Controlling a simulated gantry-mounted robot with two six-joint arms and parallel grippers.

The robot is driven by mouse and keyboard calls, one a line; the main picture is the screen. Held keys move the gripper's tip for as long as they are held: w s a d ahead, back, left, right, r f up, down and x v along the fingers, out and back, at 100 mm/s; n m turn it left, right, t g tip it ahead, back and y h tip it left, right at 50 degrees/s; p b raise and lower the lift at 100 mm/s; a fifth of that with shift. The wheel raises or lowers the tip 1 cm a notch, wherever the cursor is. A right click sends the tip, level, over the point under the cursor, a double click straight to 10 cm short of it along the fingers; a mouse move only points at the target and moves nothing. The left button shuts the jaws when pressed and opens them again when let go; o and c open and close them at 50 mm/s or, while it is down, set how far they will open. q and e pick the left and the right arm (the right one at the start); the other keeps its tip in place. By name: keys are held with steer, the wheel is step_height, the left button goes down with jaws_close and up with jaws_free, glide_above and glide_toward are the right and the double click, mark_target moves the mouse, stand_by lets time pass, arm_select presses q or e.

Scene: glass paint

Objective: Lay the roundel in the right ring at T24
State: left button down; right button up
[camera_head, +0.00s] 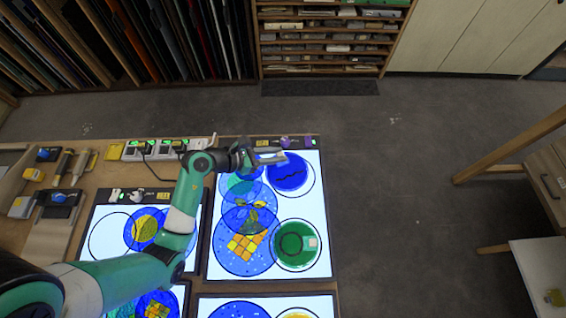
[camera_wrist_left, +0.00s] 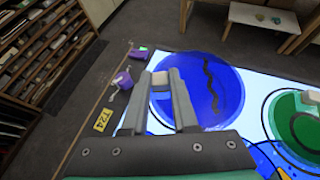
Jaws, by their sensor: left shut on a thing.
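A blue glass roundel (camera_head: 287,178) with a dark wavy line is at the top right of the lit panel (camera_head: 213,262); in the left wrist view it (camera_wrist_left: 215,85) lies just beyond my fingers. My left gripper (camera_head: 272,158) is shut on the roundel's small pale grip block, seen between the fingers (camera_wrist_left: 161,85). The roundel overlaps the black-outlined right ring (camera_head: 313,183), offset to the upper left of it. I cannot tell whether it touches the panel. The T24 tag (camera_wrist_left: 103,119) is on the panel's edge. My right gripper is not in view.
A green roundel (camera_head: 295,235) with a pale block sits below the right ring. Overlapping blue roundels (camera_head: 252,197) fill the panel's left side. A purple object (camera_wrist_left: 123,80) stands by the T24 edge. Another lit panel (camera_head: 100,212) is to the left.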

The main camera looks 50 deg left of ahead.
arm_select(q)
steer(key=shift+w+d+f+b, duration=0.1)
steer(key=shift+w+f+b, duration=0.2)
steer(key=shift+w+f, duration=0.85)
step_height(320, 180, down, 3)
steer(key=shift+f+b, duration=0.1)
steer(key=shift+b, duration=0.75)
steer(key=shift+f, duration=0.15)
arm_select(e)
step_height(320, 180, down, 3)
arm_select(q)
steer(key=shift+f, duration=0.2)
steer(key=c, duration=0.7)
jaws_free()
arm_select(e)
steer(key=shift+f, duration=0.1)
arm_select(q)
steer(key=shift+r, duration=0.15)
